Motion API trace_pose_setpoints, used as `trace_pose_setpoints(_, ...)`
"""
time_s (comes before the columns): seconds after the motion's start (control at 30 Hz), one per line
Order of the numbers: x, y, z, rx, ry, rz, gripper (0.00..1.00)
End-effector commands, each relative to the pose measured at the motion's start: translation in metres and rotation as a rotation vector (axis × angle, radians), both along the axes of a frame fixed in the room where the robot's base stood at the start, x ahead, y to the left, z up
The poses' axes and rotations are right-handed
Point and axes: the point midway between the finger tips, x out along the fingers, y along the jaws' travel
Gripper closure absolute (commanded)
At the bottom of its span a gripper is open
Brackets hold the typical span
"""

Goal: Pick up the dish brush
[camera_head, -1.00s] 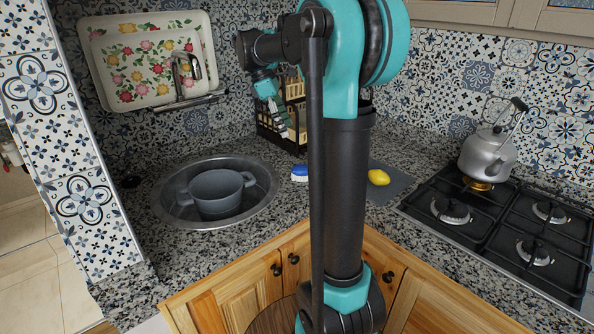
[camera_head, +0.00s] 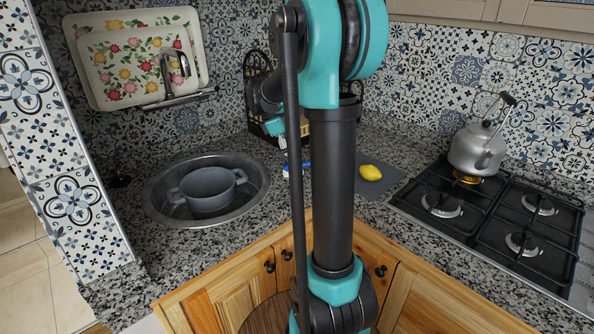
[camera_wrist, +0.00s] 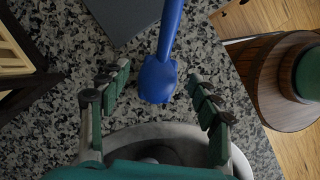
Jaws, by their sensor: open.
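The blue dish brush (camera_wrist: 157,80) lies on the speckled counter in the wrist view. Its rounded wide end is between my fingertips and its narrower part runs out past the top edge. My gripper (camera_wrist: 159,72) is open, with one green finger on each side of the brush and a gap to both. In the head view, a small blue part of the brush (camera_head: 306,167) shows beside my arm; my arm hides most of it and the gripper's fingertips.
The sink (camera_head: 255,195) with a grey pot (camera_head: 210,195) is left of the brush. A lemon (camera_head: 370,172) lies on a dark grey board (camera_head: 386,188) to the right. A dark rack (camera_head: 257,75) stands behind. A kettle (camera_head: 475,150) sits on the stove (camera_head: 440,228).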

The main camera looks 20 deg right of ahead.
Motion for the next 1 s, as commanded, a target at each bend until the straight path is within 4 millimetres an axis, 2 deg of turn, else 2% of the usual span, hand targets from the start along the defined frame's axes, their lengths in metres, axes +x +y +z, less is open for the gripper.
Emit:
trace_pose_setpoints(0.1, -0.003, -0.007, -0.018, 0.000, 0.000, -0.001, 0.37)
trace_pose_setpoints(0.23, -0.005, -0.012, -0.031, 0.000, 0.000, -0.001, 0.37)
trace_pose_setpoints(0.53, -0.006, -0.014, -0.035, 0.000, 0.000, 0.000, 0.37)
trace_pose_setpoints(1.0, -0.005, -0.013, -0.035, 0.000, 0.000, 0.000, 0.94)
